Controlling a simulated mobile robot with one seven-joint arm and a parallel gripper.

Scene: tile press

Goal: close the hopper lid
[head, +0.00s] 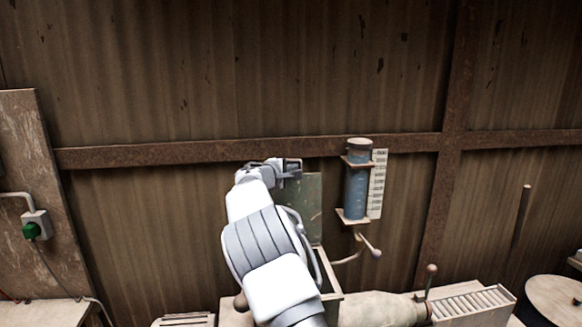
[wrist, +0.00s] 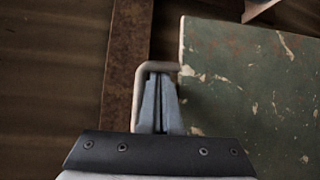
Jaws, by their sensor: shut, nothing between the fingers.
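The hopper lid (head: 313,208) is a worn green plate standing upright, open, above the hopper (head: 332,282). In the wrist view the lid (wrist: 250,90) fills the right side, its paint chipped. A beige bent-rod handle (wrist: 139,85) comes off its left edge. My gripper (wrist: 160,78) is shut and empty, with its fingertips beside the lid's edge and seemingly within the bend of the handle; I cannot tell if they touch. In the head view my gripper (head: 294,166) is at the lid's top, and my arm hides much of the hopper.
A blue sight tube (head: 357,185) with a white scale (head: 377,185) hangs on the wall right of the lid. A small lever (head: 370,246) is below it. A press barrel (head: 380,309) and an upright knobbed lever (head: 430,280) stand at the lower right. The corrugated wall is close behind.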

